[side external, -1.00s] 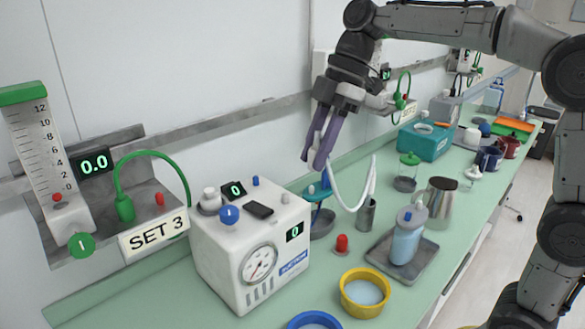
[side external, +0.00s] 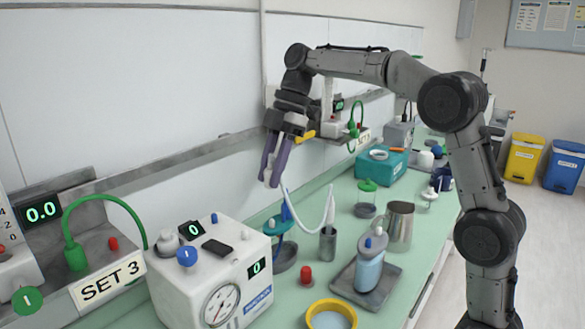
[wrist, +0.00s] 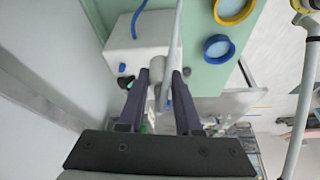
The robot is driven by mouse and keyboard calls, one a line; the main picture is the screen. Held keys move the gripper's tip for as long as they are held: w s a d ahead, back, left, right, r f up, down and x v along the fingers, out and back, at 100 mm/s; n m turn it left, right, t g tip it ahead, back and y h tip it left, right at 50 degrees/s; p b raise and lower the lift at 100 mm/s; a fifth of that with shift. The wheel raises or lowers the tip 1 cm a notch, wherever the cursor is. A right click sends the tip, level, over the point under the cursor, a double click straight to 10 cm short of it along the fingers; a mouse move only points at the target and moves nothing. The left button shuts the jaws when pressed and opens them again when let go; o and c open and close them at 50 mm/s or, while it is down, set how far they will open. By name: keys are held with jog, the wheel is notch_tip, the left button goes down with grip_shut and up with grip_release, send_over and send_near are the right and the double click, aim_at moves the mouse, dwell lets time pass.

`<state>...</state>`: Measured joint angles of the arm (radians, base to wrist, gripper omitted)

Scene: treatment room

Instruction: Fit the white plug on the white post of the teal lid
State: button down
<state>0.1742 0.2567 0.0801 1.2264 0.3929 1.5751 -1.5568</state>
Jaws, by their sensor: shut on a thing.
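My gripper (side external: 271,182) has purple fingers pointing down and is shut on the white plug. In the wrist view the plug (wrist: 156,80) sits between the fingertips, with a white tube running from it. The teal lid (side external: 281,230) is below the gripper and slightly right in the side view, on a grey round vessel. Its small white post (side external: 271,223) stands on its left part, beside a blue tube. The plug appears apart from the post, above it. In the side view the fingers mostly hide the plug. I cannot make out the lid in the wrist view.
A white pump box (side external: 222,275) with a gauge stands left of the lid. The white tube (side external: 328,215) loops toward a grey metal cup (side external: 328,243). A red cap (side external: 305,275), a yellow-rimmed bowl (side external: 332,314) and a grey tray (side external: 352,289) with a bottle are in front.

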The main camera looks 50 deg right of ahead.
send_over(269, 222)
jog(key=shift+m, duration=0.4)
jog(key=f, duration=0.7)
jog(key=shift+s, duration=0.25)
jog(key=shift+d+f, duration=0.35)
jog(key=shift+f, duration=1.85)
jog(key=shift+f, duration=1.55)
jog(key=c, duration=0.5)
grip_release()
jog(key=shift+r, duration=3.5)
